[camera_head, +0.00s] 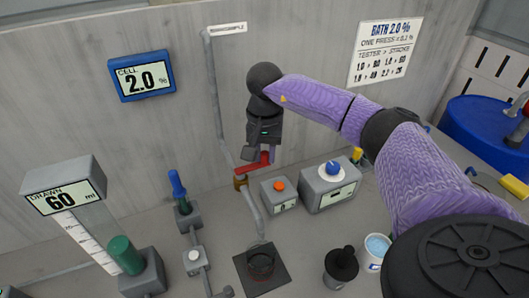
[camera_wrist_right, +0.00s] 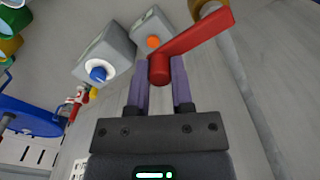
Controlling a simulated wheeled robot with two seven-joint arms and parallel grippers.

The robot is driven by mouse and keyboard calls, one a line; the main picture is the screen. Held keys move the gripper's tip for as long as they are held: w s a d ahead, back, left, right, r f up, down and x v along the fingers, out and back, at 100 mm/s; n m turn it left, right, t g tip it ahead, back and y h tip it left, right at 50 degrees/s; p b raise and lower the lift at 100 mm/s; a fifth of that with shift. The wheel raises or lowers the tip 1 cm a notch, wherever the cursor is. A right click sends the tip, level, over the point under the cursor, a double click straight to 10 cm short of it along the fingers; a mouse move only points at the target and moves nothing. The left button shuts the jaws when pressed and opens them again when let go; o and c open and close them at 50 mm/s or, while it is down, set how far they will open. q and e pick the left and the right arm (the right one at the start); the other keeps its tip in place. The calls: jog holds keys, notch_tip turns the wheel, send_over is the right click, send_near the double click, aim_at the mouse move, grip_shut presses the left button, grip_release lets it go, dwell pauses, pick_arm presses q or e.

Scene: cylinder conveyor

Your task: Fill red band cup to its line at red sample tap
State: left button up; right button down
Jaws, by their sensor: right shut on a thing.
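The red tap handle (camera_head: 252,166) sits on the sample pipe (camera_head: 213,95) by the back wall and fills the space between my right fingers in the wrist view (camera_wrist_right: 205,42). My right gripper (camera_head: 262,152) reaches down from above and is shut on this handle; it also shows in the wrist view (camera_wrist_right: 160,68). A dark see-through cup (camera_head: 261,264) stands on a black square mat (camera_head: 243,281), below the curved pipe end. Its band, line and liquid level are too dark to make out.
The drawn display (camera_head: 62,198) reads 60 ml; the blue cell display (camera_head: 141,77) reads 2.0 %. A grey box with an orange button (camera_head: 279,186) and one with a blue knob (camera_head: 333,168) stand right of the tap. A black lidded pot (camera_head: 341,266) and white tub (camera_head: 374,266) stand front right.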

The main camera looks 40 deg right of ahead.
jog(key=s+m+p, duration=0.1)
jog(key=m, duration=0.1)
jog(key=s+a+m+p, duration=0.1)
jog(key=m, duration=0.2)
jog(key=s+a+m+p, duration=0.1)
jog(key=m, duration=0.1)
jog(key=shift+a+m, duration=0.15)
jog(key=shift+m, duration=0.15)
dwell(0.9)
dwell(0.4)
